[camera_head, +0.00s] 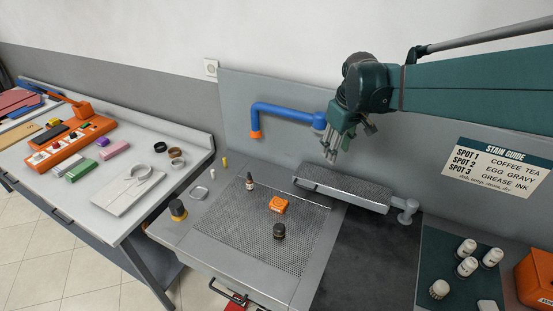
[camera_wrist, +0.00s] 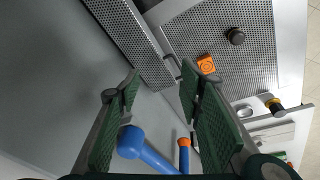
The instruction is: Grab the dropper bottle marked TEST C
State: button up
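A small dark dropper bottle (camera_head: 249,182) with a pale label stands upright near the back left of the perforated board (camera_head: 228,232) in the head view. Its lettering is too small to read, so I cannot tell if it is marked TEST C. My gripper (camera_head: 331,155) is high above and to the right of the bottle, in front of the back panel. In the wrist view my gripper (camera_wrist: 160,71) has its two green fingers apart with nothing held between them. I cannot make out the bottle in the wrist view, where a finger may hide it.
An orange block (camera_head: 278,205) and a dark round jar (camera_head: 279,231) sit on the perforated board. A blue pipe with an orange tip (camera_head: 284,113) juts out near my gripper. Several white-capped bottles (camera_head: 467,266) stand at right.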

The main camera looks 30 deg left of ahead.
jog(key=w+a+f+n+g, duration=0.15)
jog(key=a+f, duration=0.25)
jog(key=a, duration=0.4)
jog(key=w+a+f+n, duration=0.1)
jog(key=a+f+n, duration=0.1)
jog(key=a+f, duration=0.45)
jog(key=n+h, duration=0.1)
jog(key=n, duration=0.3)
send_over(250, 183)
jog(key=w, duration=0.2)
jog(key=shift+m+g, duration=0.25)
jog(key=shift+g, duration=0.2)
jog(key=f, duration=1.1)
jog(key=shift+s+d+f, duration=0.1)
jog(key=shift+s+f, duration=0.1)
jog(key=shift+s+a+f, duration=0.2)
jog(key=shift+a+f, duration=0.25)
jog(key=shift+f, duration=0.1)
jog(key=shift+f, duration=1.2)
jog(key=shift+f, duration=0.1)
jog(key=shift+a+f, duration=0.1)
jog(key=shift+f, duration=2.4)
jog(key=shift+c, duration=0.7)
